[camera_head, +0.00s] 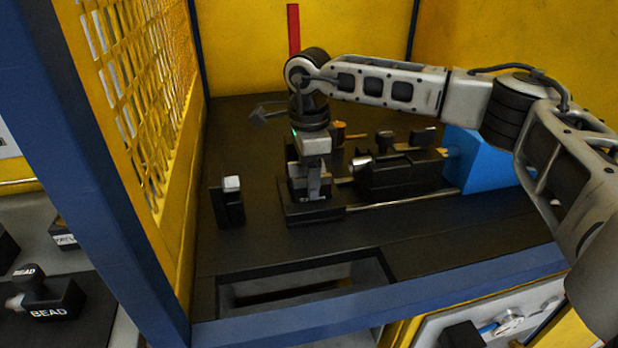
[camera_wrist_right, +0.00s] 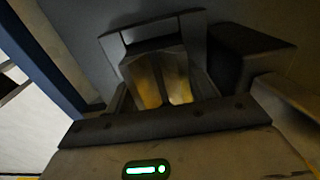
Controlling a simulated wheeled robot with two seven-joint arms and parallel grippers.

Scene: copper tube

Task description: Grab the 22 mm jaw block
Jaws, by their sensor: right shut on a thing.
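My right gripper (camera_head: 314,182) reaches down from above onto the dark fixture (camera_head: 312,213) at the left end of the machine. It is shut on a dark jaw block (camera_head: 296,188) seated there; the fingers cover much of it, and no size mark is readable. In the right wrist view the two fingers (camera_wrist_right: 165,82) lie close together, yellowish, with grey block edges (camera_wrist_right: 112,46) around them. My left gripper is not in view.
A dark block with a pale top (camera_head: 230,205) stands apart to the left. A metal rod (camera_head: 400,201) runs right towards a blue housing (camera_head: 485,165). An opening (camera_head: 305,285) lies in front. A BEAD block (camera_head: 50,300) sits outside the blue post (camera_head: 110,170).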

